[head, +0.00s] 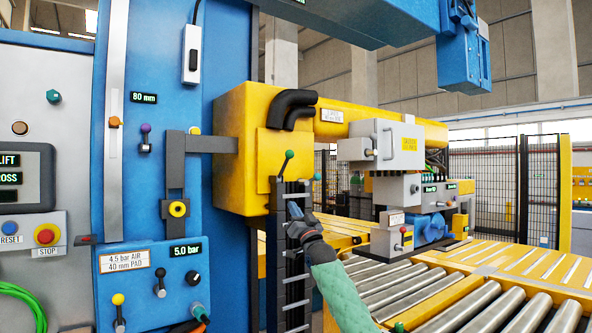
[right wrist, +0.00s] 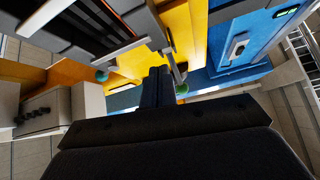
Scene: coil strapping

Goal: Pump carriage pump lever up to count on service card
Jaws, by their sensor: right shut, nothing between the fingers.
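A lever with a green knob (head: 289,154) stands tilted at the front of the yellow carriage (head: 240,150). Which is the pump lever I cannot tell for sure. My right gripper (head: 294,209) is shut and empty, below the knobs in front of the black upright rack. In the right wrist view its fingers (right wrist: 157,86) are together, with one green knob (right wrist: 102,76) to the left and another (right wrist: 182,88) to the right. I cannot make out a service card with a readable count. My left gripper is not in view.
A blue panel (head: 170,285) at left carries small levers, a 5.0 bar display and a plate (head: 128,261) reading 4.5 bar AIR, 40 mm PAD. A grey strapping head (head: 385,145) hangs right of the carriage. A roller conveyor (head: 430,290) fills the lower right.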

